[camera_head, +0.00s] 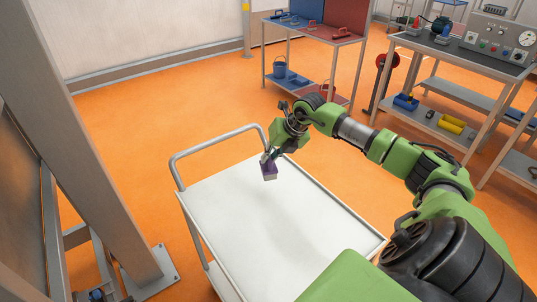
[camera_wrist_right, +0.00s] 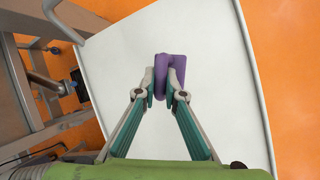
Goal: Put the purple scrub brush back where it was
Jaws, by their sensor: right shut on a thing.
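The purple scrub brush (camera_head: 268,171) is held by my right gripper (camera_head: 268,157) over the far part of the white cart top (camera_head: 245,225). In the right wrist view the purple brush (camera_wrist_right: 177,72) sits between the two fingertips of my right gripper (camera_wrist_right: 166,88), which are shut on it. The white cart top (camera_wrist_right: 220,60) lies below it. I cannot tell exactly how high the brush is above the cart, or whether it touches it. My left gripper is not in view.
The cart has a grey push handle (camera_head: 215,143) at its far left end. A workbench (camera_head: 465,55) stands at the right. A grey post (camera_head: 85,130) rises left of the cart.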

